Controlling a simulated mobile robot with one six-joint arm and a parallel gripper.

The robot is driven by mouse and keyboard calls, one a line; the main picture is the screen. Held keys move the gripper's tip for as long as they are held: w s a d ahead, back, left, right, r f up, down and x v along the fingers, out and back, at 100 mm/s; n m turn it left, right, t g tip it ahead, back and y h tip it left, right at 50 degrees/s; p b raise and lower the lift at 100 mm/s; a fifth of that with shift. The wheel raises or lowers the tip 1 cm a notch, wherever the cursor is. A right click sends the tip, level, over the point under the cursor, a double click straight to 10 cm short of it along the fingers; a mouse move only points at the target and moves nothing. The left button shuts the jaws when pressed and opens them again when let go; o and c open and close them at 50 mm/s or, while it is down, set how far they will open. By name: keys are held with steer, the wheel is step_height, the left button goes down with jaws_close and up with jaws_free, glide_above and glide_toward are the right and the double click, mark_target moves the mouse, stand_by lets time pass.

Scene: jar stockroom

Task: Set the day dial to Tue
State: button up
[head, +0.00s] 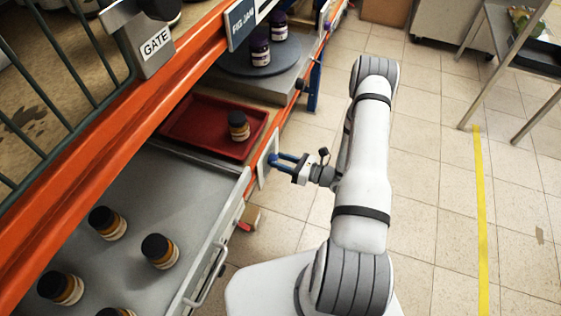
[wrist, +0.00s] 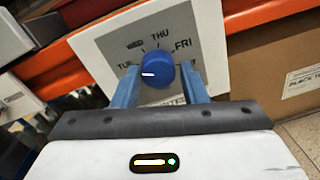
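The day dial is a blue round knob (wrist: 157,72) on a grey and white plate (wrist: 105,48), with TUE, WED, THU and FRI printed around it. A white mark on the knob points left, near the TUE side; whether it lines up exactly with TUE I cannot tell. In the head view the plate (head: 265,165) is on the shelf's orange front rail. My gripper (head: 276,159) is in front of the knob. In the wrist view its blue fingers (wrist: 158,78) stand on either side of the knob, with a thin gap seen at the right. The lower labels are hidden.
A pulled-out grey drawer (head: 185,215) with several dark-lidded jars is left of the dial. A red tray (head: 190,128) with one jar is behind it. A GATE latch (head: 150,45) is at upper left.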

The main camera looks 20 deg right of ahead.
steer(key=o, duration=0.4)
steer(key=shift+s+d, duration=0.1)
steer(key=p+v, duration=0.1)
steer(key=v, duration=0.6)
steer(key=shift+s+d, duration=0.15)
steer(key=shift+d, duration=0.1)
